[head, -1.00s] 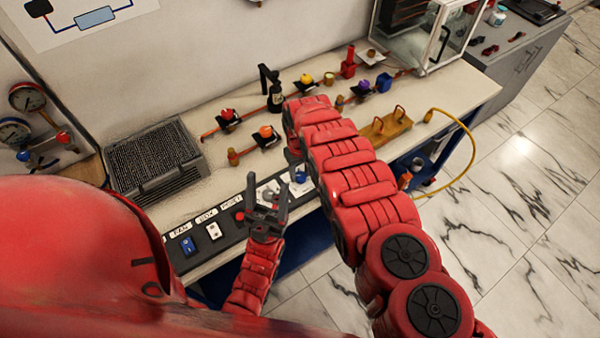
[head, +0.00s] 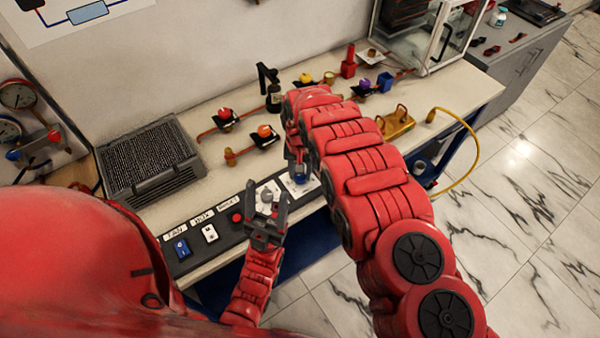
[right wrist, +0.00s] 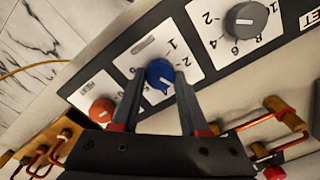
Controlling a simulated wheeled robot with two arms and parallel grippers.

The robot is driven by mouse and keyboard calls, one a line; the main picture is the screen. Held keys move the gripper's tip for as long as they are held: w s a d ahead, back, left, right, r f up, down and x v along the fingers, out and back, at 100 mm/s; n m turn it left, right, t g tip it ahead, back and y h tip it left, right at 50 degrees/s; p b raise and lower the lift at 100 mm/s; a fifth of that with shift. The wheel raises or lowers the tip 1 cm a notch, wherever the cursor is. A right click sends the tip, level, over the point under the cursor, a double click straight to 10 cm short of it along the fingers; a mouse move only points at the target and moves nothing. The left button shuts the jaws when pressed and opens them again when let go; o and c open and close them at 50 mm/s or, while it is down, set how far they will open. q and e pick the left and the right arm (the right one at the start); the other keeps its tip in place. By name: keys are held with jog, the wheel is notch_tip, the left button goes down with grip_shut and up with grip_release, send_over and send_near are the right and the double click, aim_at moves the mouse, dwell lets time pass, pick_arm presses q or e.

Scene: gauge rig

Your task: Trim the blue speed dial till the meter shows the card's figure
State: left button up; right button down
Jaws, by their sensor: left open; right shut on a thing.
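The blue speed dial (right wrist: 160,74) has a white pointer mark and sits on a white scale plate with printed figures, of which 2 and 1 are readable. My right gripper (right wrist: 152,78) is shut on it, one finger on each side. In the head view the blue dial (head: 301,178) shows partly beneath my right gripper (head: 297,166). My left gripper (head: 268,212) is open and empty, over the front panel near the grey dial. I cannot make out the meter's reading or the card.
A grey dial (right wrist: 246,19) and an orange-red dial (right wrist: 102,110) flank the blue one. The panel also carries a blue switch (head: 181,248), a white switch (head: 209,233) and a red button (head: 237,217). Valves and copper pipes stand behind. Round gauges (head: 18,95) are at far left.

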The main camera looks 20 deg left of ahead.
aim_at(300, 175)
dwell(0.3)
jog(key=shift+c, duration=2.1)
grip_release()
jog(key=shift+r+b, duration=0.3)
jog(key=shift+r, duration=0.2)
notch_tip(300, 175, up, 5)
jog(key=shift+f+b, duration=0.1)
jog(key=shift+b, duration=0.8)
notch_tip(300, 175, up, 12)
jog(key=p, duration=1.1)
jog(key=shift+f, duration=0.2)
